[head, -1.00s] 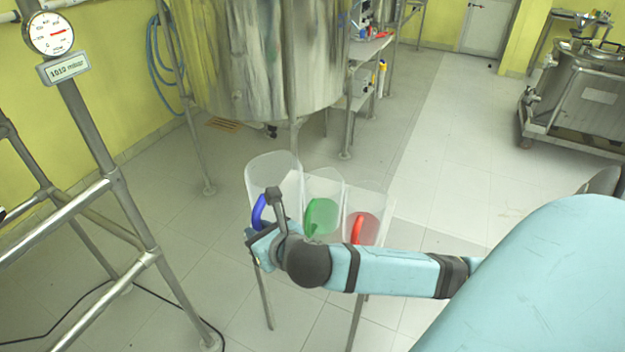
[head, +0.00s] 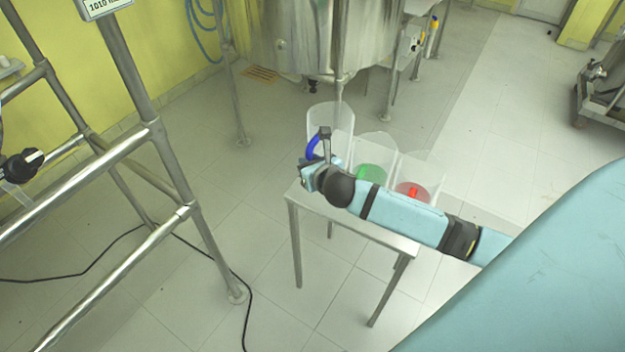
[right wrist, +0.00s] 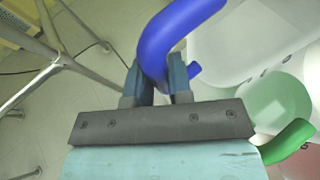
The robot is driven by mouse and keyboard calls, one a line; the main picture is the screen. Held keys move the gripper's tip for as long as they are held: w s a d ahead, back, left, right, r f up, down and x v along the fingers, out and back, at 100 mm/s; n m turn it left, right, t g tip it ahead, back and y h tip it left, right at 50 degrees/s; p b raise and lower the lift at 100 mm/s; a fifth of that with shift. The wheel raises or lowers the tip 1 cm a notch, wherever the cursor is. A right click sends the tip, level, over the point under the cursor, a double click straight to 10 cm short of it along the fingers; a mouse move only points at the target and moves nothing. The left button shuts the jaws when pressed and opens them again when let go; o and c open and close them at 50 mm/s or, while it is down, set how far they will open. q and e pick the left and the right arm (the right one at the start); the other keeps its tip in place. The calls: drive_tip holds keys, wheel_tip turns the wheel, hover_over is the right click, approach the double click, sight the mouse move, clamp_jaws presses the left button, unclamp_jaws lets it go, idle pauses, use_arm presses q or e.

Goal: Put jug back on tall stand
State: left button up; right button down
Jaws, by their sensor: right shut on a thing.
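A clear jug with a blue handle (head: 330,122) is at the left end of the row of jugs, over the back left of a tall steel stand (head: 345,218) with thin legs. My right gripper (head: 316,160) is shut on the blue handle, which also shows between the fingers in the right wrist view (right wrist: 167,50). The gripper and wrist hide the jug's base, so I cannot tell whether it touches the stand. The jug looks upright and its rim is higher in the picture than the others. My left gripper is not in view.
A jug with green contents (head: 372,165) and a jug with red contents (head: 415,185) stand to the right on the stand. A large steel tank (head: 315,40) is behind. A steel pipe frame (head: 150,110) stands at left. Open floor lies between frame and stand.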

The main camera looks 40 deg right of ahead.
wheel_tip(320, 180, down, 8)
drive_tip(key=b, duration=0.1)
drive_tip(key=shift+r, duration=0.25)
drive_tip(key=c, duration=1)
unclamp_jaws()
drive_tip(key=shift+f, duration=0.15)
drive_tip(key=shift+c, duration=0.2)
drive_tip(key=v, duration=1.2)
drive_tip(key=s+a+f+m+g+y, duration=0.1)
drive_tip(key=s+a+f+m, duration=0.4)
drive_tip(key=m, duration=1.1)
drive_tip(key=s+a+f+m+g+y, duration=0.1)
drive_tip(key=s+a+f+m+y, duration=0.3)
drive_tip(key=s+a+m, duration=0.4)
drive_tip(key=f+m, duration=0.1)
drive_tip(key=m, duration=0.6)
drive_tip(key=shift+s+a+f+m+p, duration=0.25)
drive_tip(key=shift+a+f+m+p, duration=0.05)
drive_tip(key=shift+f+m, duration=0.1)
